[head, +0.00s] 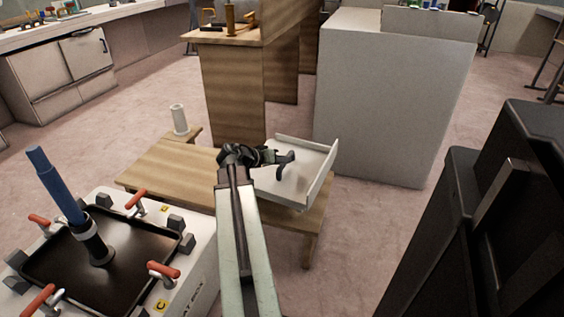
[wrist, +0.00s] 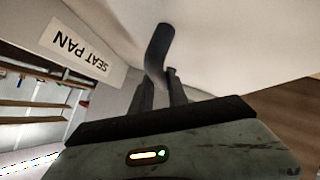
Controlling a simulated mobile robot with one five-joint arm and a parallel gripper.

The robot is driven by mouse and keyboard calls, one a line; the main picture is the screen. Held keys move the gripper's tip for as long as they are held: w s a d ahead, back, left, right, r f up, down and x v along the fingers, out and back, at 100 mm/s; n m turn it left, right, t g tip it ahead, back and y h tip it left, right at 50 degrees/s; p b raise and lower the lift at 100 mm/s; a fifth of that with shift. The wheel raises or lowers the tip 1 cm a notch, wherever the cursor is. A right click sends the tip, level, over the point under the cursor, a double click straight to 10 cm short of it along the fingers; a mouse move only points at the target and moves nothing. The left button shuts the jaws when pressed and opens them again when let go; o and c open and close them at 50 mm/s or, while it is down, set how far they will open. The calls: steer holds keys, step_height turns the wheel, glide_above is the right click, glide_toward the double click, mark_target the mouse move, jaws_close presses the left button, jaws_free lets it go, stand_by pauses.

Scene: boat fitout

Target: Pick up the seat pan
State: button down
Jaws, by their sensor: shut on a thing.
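The seat pan (head: 312,172) is a pale, shallow pan with raised walls, at the right end of a low wooden table in the head view. In the wrist view its light surface (wrist: 235,45) fills the upper right, and a label (wrist: 76,50) reading SEAT PAN shows upside down. My gripper (head: 284,163) is at the pan's left side with its dark fingers over it. In the wrist view the fingers (wrist: 160,82) meet the pan and are shut on it. The exact contact point is partly hidden. I cannot tell whether the pan touches the table.
The low wooden table (head: 165,170) carries a pale cylinder (head: 179,119) at its far left. A grey block (head: 385,105) stands behind, beside a wooden bench (head: 232,100). A black tray with red-handled clamps (head: 60,262) is front left. Dark cases (head: 500,220) stand at right.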

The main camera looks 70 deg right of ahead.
steer(key=w+a, duration=0.3)
steer(key=a, duration=0.1)
steer(key=w+a+r, duration=0.1)
steer(key=w+a, duration=0.2)
steer(key=a, duration=0.1)
steer(key=w+a+p, duration=0.1)
steer(key=w+a, duration=0.2)
steer(key=a, duration=0.2)
steer(key=shift+w+r, duration=0.2)
